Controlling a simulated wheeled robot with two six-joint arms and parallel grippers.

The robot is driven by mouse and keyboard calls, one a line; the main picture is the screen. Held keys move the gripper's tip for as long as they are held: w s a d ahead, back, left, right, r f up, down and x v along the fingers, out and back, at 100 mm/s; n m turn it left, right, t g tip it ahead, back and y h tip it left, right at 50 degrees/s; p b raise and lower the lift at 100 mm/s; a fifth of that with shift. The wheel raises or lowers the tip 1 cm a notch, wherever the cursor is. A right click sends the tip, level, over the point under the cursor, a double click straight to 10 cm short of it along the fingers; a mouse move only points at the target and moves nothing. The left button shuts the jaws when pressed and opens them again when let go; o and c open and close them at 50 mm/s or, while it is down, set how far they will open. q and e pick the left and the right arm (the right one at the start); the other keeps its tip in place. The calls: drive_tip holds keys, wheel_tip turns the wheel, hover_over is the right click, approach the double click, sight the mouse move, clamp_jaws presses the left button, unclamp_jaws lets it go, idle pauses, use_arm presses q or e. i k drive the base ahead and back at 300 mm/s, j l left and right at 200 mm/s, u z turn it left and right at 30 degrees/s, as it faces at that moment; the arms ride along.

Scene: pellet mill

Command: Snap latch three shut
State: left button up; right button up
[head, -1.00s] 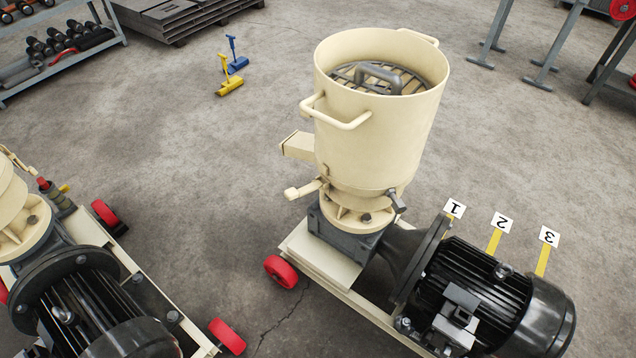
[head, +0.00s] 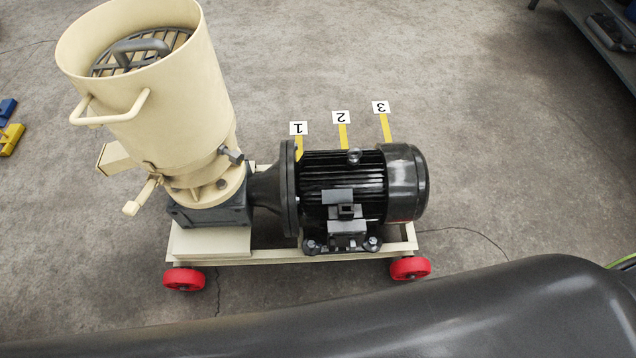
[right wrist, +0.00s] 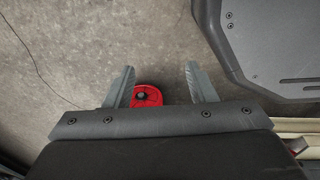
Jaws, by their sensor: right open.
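The number 3 label (head: 381,107) is a white card, upside down in the head view, at the far end of a yellow strip behind the black motor (head: 405,183). Labels 2 (head: 341,117) and 1 (head: 298,128) stand to its left on similar strips. I cannot make out a separate latch at label 3. A grey box (head: 345,211) sits on the motor's near side. In the right wrist view my right gripper (right wrist: 158,70) is open and empty. A red wheel (right wrist: 147,96) shows beyond and between its fingers. My left gripper is out of view.
The motor belongs to a cream pellet mill (head: 150,95) on a wheeled frame (head: 275,257). Its red wheels (head: 410,267) face me. A shelf or bench (head: 600,35) stands at the upper right. Floor behind the motor is clear. My dark arm link crosses the bottom.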

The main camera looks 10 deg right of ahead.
sight(130, 208)
drive_tip(key=u, duration=1.05)
